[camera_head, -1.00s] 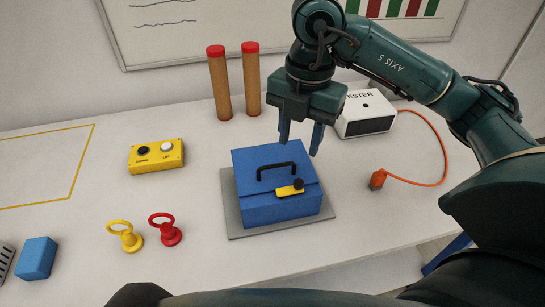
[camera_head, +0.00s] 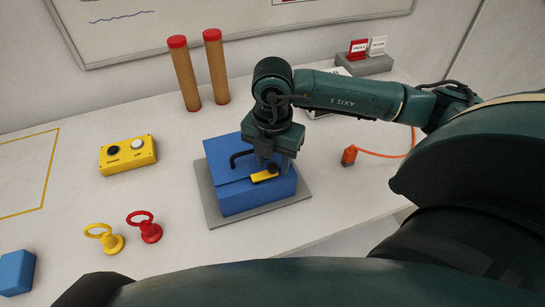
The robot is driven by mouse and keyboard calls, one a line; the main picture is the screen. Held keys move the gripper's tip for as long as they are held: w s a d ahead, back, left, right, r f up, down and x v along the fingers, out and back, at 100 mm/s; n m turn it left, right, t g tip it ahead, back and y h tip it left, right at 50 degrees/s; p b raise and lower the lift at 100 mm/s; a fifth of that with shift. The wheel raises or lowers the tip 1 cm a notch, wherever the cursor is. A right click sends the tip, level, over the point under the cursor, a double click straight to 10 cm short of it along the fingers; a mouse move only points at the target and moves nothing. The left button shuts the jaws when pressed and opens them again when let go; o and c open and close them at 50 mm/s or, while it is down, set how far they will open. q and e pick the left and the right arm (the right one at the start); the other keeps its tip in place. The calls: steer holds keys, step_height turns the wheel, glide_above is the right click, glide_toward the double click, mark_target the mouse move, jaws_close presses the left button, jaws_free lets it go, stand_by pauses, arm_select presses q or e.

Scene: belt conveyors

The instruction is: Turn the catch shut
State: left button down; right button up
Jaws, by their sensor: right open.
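The blue box (camera_head: 235,197) stands on a grey base plate (camera_head: 210,208) with its lid down and a black handle (camera_head: 236,158) on top. The catch (camera_head: 262,177) is a yellow bar with a black knob (camera_head: 272,167), at the front edge of the lid. It lies roughly along that edge, slightly slanted. My right gripper (camera_head: 273,163) is open and points down over the lid, its fingers close around the knob. I cannot tell whether they touch it. The gripper hides part of the lid and handle. My left gripper is not in view.
A yellow button box (camera_head: 128,156) stands left of the blue box. Yellow (camera_head: 108,240) and red (camera_head: 147,228) ring-handled pieces stand front left, near a blue block (camera_head: 15,272). Two red-capped brown posts (camera_head: 186,78) stand behind. An orange plug (camera_head: 349,156) with cable lies right.

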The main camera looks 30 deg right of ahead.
steer(key=shift+f, duration=0.1)
jaws_close()
stand_by(0.4)
